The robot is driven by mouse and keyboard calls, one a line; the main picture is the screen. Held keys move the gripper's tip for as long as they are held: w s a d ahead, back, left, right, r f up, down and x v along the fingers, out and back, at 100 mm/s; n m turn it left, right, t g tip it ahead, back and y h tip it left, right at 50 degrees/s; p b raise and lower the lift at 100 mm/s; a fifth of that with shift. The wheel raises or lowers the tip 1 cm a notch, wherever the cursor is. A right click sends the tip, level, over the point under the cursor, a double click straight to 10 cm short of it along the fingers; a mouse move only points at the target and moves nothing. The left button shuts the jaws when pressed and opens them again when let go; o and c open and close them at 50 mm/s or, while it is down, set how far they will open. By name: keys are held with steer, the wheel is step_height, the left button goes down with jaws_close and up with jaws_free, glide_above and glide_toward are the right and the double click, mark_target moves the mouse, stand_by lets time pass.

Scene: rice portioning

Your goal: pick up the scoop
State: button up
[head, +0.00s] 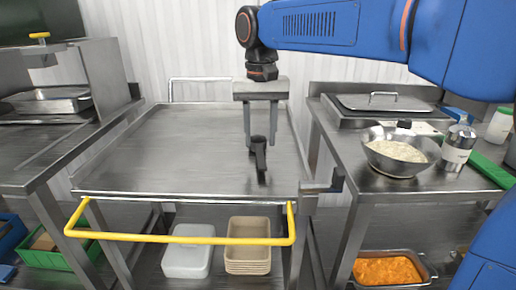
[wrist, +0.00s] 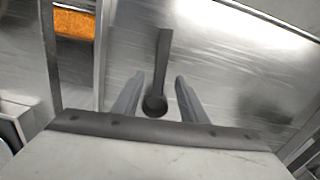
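The scoop (head: 260,160) is a dark tool on the steel cart top (head: 180,145), near its front right. Its handle points toward the cart's front edge. My gripper (head: 260,146) points down over the scoop with its two grey fingers apart. In the wrist view, the scoop (wrist: 164,55) shows its round end between the open fingers (wrist: 159,77), with visible gaps on both sides. The handle reaches beyond the fingertips. I cannot tell the exact height of the fingertips over the cart top.
A pan of rice (head: 398,155) stands on the right counter, beside a metal canister (head: 458,147) and a lidded steel container (head: 383,102). A yellow rail (head: 180,238) runs along the cart's front. An orange-food tray (head: 393,270) sits below right. Most of the cart top is clear.

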mark_target(260, 152)
steer(key=shift+w+f, duration=0.1)
steer(key=shift+f, duration=1.85)
steer(key=shift+c, duration=0.3)
jaws_close()
steer(key=shift+r, duration=0.15)
step_height(260, 152, up, 16)
